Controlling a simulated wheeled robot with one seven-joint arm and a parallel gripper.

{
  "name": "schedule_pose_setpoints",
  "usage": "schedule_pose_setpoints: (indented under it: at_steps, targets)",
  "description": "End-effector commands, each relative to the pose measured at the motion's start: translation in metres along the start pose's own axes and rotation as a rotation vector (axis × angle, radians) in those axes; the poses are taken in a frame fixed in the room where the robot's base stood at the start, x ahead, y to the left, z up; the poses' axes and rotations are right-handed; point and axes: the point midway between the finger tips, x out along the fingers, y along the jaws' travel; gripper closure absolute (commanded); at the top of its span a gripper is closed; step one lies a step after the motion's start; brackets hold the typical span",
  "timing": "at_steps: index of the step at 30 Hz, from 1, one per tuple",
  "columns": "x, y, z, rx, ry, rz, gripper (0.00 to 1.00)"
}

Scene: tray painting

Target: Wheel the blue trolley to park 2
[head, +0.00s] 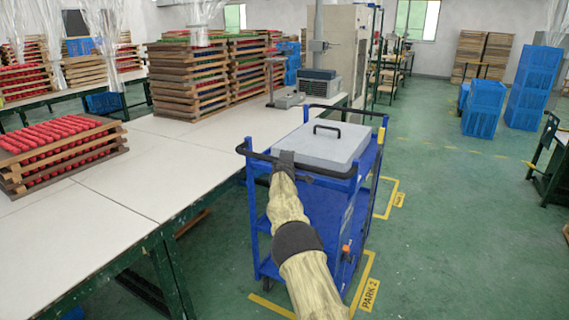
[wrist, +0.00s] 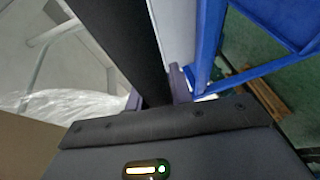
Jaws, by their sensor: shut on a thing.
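The blue trolley (head: 352,215) stands upright on the green floor, beside the right edge of the white-topped table. A grey lidded box (head: 325,146) with a black handle lies on its top. My gripper (head: 285,160) is shut on the trolley's black push bar (head: 325,171) at the near end. The wrist view shows the dark bar (wrist: 128,40) between my fingers (wrist: 155,97), with blue frame (wrist: 207,45) beside it. The yellow PARK 2 label (head: 370,294) and a corner line (head: 363,277) lie at the trolley's near right. The trolley hides part of the floor.
The long white table (head: 130,170) runs close along the trolley's left. Another yellow floor bracket with a small label (head: 398,199) lies farther back on the right. Blue crates (head: 484,108) stand at the back right. The floor right of the trolley is open.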

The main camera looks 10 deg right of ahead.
Motion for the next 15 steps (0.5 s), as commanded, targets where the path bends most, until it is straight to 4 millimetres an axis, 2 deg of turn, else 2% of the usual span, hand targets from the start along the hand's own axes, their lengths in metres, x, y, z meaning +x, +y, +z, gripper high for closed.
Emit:
schedule_pose_setpoints:
  at_steps: [1, 12, 13, 15]
  targets:
    - [-0.0015, 0.003, -0.0086, 0.004, 0.02, 0.003, 1.0]
    - [0.0005, 0.0047, -0.0018, 0.006, 0.015, 0.004, 1.0]
    - [0.0005, 0.0048, -0.0014, 0.006, 0.015, 0.004, 0.72]
    - [0.001, 0.0046, 0.0006, 0.006, 0.011, 0.004, 0.59]
